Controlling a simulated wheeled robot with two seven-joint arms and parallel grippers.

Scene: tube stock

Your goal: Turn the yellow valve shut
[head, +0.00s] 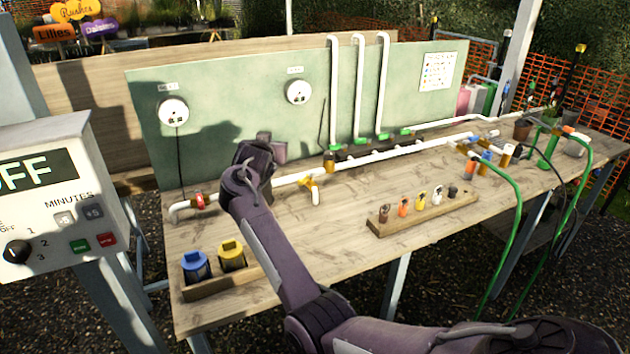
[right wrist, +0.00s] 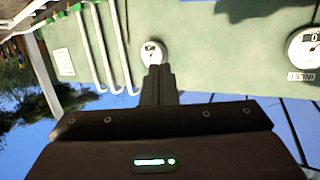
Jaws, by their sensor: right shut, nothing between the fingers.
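A yellow valve (head: 309,183) sits on the white pipe that runs along the workbench, with a short white stub pointing down from it. My right gripper (head: 271,141) is raised above the pipe, to the left of the yellow valve and in front of the green panel; it is apart from the valve. In the right wrist view its fingers (right wrist: 157,84) are together and empty, pointing at the green panel and a round gauge (right wrist: 153,52). The yellow valve does not show in that view. My left gripper is not in view.
A red valve (head: 198,201) is on the pipe's left end. A box (head: 190,290) with blue- and yellow-topped items stands front left. A wooden rack (head: 425,214) of small fittings is right of centre. A timer box (head: 60,200) reads OFF. Green hoses (head: 515,215) hang at the right.

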